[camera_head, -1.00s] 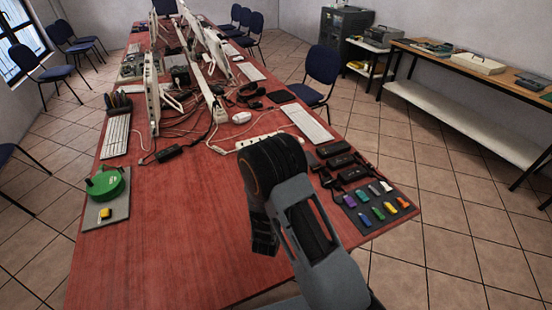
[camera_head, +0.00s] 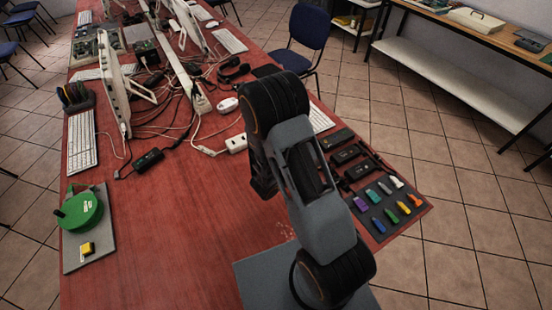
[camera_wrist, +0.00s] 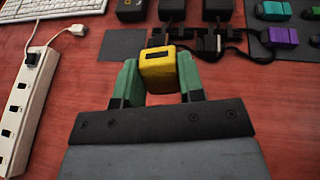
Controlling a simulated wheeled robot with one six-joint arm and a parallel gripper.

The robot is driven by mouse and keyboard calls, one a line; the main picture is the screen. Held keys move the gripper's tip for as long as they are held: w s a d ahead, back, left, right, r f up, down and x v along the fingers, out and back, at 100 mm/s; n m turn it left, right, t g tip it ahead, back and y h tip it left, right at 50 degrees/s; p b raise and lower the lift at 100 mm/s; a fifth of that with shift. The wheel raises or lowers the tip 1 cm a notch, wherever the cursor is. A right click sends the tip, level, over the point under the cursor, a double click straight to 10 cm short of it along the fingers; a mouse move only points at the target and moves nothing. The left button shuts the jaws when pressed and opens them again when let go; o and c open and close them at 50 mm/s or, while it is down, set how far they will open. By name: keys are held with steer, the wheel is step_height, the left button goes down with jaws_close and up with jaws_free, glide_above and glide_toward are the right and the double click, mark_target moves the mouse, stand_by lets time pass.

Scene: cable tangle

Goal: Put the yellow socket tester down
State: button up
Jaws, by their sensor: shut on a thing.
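The yellow socket tester (camera_wrist: 158,68) is in the wrist view, a small yellow block with a dark window. My gripper (camera_wrist: 158,82) is shut on it, with one green finger on each side. The tester is over the red table; I cannot tell whether it touches the surface. A dark grey pad (camera_wrist: 122,46) lies just beyond it to the left. In the head view my arm hides the gripper's fingers and the held tester.
A white power strip (camera_wrist: 25,105) lies to the left in the wrist view, with black adapters and cables beyond. In the head view, a grey mat (camera_head: 75,265) holds a green reel (camera_head: 80,212) and a yellow item (camera_head: 87,249). The front-middle red tabletop (camera_head: 165,250) is clear.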

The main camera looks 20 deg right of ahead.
steer(key=s+m+g+y+p, duration=0.5)
steer(key=s+m+g+y, duration=0.2)
steer(key=s+m, duration=0.25)
steer(key=w+a+r+m+t+y+p, duration=0.2)
steer(key=m+y, duration=0.4)
steer(key=m, duration=0.5)
step_height(320, 180, up, 2)
steer(key=w+a+p, duration=0.1)
steer(key=w+p, duration=0.1)
steer(key=shift+w+r+t+p, duration=0.2)
steer(key=shift+t+p, duration=0.1)
steer(key=shift+p, duration=0.05)
steer(key=shift+w+f, duration=0.1)
